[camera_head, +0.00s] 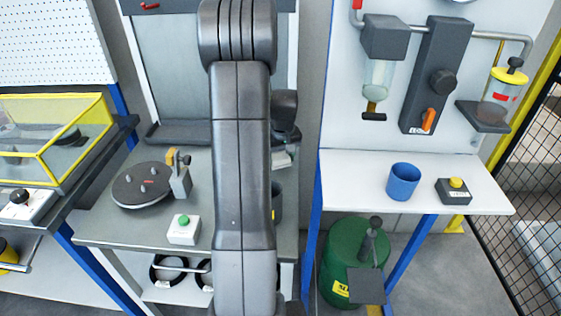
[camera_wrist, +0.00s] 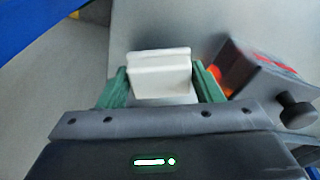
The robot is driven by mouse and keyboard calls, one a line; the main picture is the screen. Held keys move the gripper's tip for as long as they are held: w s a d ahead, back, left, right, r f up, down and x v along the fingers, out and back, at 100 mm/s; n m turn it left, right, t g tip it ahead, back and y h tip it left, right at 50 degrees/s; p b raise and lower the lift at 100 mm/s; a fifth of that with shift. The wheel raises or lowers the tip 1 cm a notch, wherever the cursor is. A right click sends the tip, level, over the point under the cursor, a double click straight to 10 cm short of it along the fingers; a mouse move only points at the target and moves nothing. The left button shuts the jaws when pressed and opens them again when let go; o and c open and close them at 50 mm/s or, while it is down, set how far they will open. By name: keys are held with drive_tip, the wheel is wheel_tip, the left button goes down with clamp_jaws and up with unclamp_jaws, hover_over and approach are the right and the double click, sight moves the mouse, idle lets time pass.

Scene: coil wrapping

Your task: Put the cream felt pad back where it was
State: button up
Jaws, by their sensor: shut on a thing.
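The cream felt pad (camera_wrist: 160,75) shows in the wrist view as a pale, off-white block. My gripper (camera_wrist: 166,84) is shut on it, with a green finger at each side. The pad is in front of a plain grey surface; I cannot tell whether it touches that surface. In the head view my arm covers the middle of the picture. Part of the wrist shows to the right of the arm, over the grey workbench (camera_head: 110,236), but the fingers and pad cannot be made out clearly there.
A dark box (camera_wrist: 258,72) with a knob is close on the right in the wrist view. On the bench are a round dark plate (camera_head: 135,196), a grey post (camera_head: 181,183) and a green-button box (camera_head: 184,234). A blue cup (camera_head: 403,184) stands on the right shelf.

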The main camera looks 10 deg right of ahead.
sight(282, 160)
drive_tip(key=shift+f, duration=1)
drive_tip(key=o, duration=1)
drive_tip(key=shift+f, duration=0.15)
drive_tip(key=r, duration=0.4)
drive_tip(key=s+r, duration=0.1)
drive_tip(key=r, duration=0.7)
drive_tip(key=shift+s+d+r, duration=0.1)
drive_tip(key=shift+s+d, duration=0.05)
drive_tip(key=shift+s, duration=0.25)
